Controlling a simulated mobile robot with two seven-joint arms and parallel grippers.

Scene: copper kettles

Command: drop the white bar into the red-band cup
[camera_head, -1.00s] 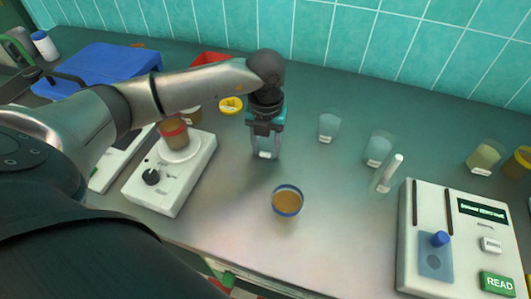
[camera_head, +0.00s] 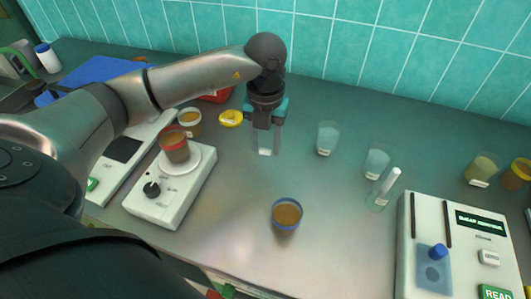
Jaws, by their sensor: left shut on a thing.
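The red-band cup (camera_head: 174,146) stands upright on the round white plate of a stirrer on the left, with brownish contents. My left gripper (camera_head: 265,148) points down over the middle of the bench, right of that cup and apart from it. Its pale fingers are shut on the small white bar (camera_head: 265,152), which shows between the fingertips above the bench. My right gripper is not in view.
The stirrer (camera_head: 168,200) has a black knob. A blue-rimmed cup (camera_head: 287,214) stands in front of my gripper. Clear cups (camera_head: 327,139) and a holder with a white stick (camera_head: 388,183) stand to the right. A white reader device (camera_head: 470,245) is at the right front.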

